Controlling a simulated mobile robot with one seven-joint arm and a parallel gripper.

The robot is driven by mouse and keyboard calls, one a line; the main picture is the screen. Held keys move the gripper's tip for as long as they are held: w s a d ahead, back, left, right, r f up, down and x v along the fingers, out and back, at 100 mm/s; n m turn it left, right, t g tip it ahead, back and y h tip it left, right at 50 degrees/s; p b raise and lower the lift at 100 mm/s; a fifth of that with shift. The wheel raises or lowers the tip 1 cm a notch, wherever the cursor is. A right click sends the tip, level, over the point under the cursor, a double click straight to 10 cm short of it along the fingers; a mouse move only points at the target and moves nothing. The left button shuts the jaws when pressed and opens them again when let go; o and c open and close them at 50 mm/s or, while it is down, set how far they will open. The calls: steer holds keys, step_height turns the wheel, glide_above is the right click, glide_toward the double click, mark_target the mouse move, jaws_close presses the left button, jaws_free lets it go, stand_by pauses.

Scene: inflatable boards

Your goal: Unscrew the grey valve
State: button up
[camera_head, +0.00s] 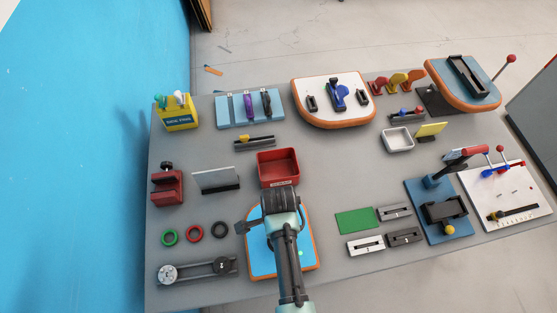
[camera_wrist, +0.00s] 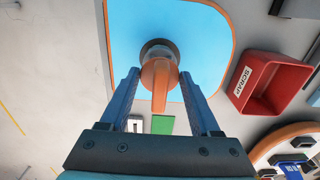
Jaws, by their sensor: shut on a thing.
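A light-blue board with an orange rim (camera_head: 262,262) lies at the near middle of the table. It fills the top of the wrist view (camera_wrist: 205,45). On it, in the wrist view, the valve shows as a dark grey round collar (camera_wrist: 156,44) with a rounded orange piece and a narrow orange tab (camera_wrist: 159,78) in front. My gripper (camera_wrist: 160,76) is shut on the orange piece, with one blue-grey finger on each side. In the head view my wrist hides the valve and the fingertips.
A red SCRAP bin (camera_head: 278,168) stands just behind my gripper. Red, green and black rings (camera_head: 194,234) and a grey bar with round knobs (camera_head: 197,271) lie to the left. A green plate (camera_head: 355,221) and grey slotted blocks (camera_head: 404,237) lie to the right.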

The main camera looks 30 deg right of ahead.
steer(key=shift+f+b, duration=0.85)
steer(key=shift+f, duration=0.3)
steer(key=o, duration=1.4)
steer(key=shift+r, duration=0.1)
step_height(320, 180, up, 13)
steer(key=shift+b, duration=0.95)
